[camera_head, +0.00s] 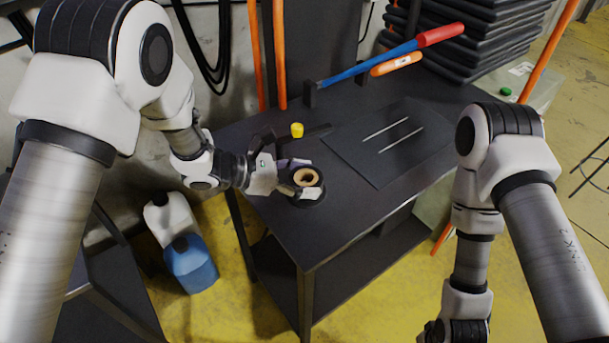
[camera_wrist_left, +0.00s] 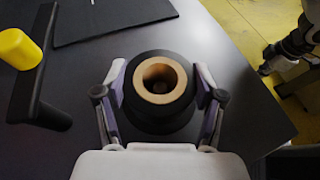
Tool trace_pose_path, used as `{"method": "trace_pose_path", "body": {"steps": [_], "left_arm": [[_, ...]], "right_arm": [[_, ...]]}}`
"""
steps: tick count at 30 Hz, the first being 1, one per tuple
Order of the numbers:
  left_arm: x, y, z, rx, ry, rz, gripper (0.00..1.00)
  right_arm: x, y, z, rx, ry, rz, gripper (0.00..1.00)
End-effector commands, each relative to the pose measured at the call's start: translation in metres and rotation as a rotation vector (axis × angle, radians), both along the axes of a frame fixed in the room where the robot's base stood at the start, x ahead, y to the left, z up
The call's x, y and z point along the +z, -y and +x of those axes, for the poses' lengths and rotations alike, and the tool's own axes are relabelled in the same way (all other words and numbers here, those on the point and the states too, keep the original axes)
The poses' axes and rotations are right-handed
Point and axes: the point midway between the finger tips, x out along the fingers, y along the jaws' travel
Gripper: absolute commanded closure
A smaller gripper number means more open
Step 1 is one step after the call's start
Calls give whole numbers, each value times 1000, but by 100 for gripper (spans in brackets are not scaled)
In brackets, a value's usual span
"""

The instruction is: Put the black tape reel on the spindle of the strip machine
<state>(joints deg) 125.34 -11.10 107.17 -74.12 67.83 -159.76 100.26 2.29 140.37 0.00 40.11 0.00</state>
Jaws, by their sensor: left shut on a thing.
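The black tape reel (camera_wrist_left: 160,120) has a tan cardboard core, which also shows in the head view (camera_head: 307,177). My left gripper (camera_wrist_left: 162,92) is shut on it, with one finger at each side of the reel. The reel is over the near left corner of the dark table; I cannot tell whether it touches the top. Beyond the gripper, a dark bar (camera_wrist_left: 38,75) stands beside a yellow cylinder (camera_wrist_left: 18,48), possibly part of the strip machine; I cannot make out a spindle for certain. My right gripper (camera_head: 447,332) is low at the bottom edge, partly cut off, with its fingers unclear.
A flat black sheet (camera_head: 390,140) with two pale rods lies on the dark table (camera_head: 345,215). A blue and red tool (camera_head: 385,62) and an orange object (camera_head: 396,64) are at the back. A blue jug (camera_head: 191,265) stands on the floor at left.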

Motion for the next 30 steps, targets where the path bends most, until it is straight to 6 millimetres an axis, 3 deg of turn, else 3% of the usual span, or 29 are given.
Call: {"method": "trace_pose_path", "body": {"steps": [5, 6, 8, 21, 30], "left_arm": [[-4, 0, 0, 0, 0, 0, 69], [-3, 0, 0, 0, 0, 0, 24], [-3, 0, 0, 0, 0, 0, 6], [3, -3, 0, 2, 0, -1, 6], [29, -68, -15, 7, 2, -5, 6]], "right_arm": [[-6, 0, 0, 0, 0, 0, 100], [-5, 0, 0, 0, 0, 0, 100], [-4, 0, 0, 0, 0, 0, 100], [1, 0, 0, 0, 0, 0, 100], [-13, 0, 0, 0, 0, 0, 100]]}}
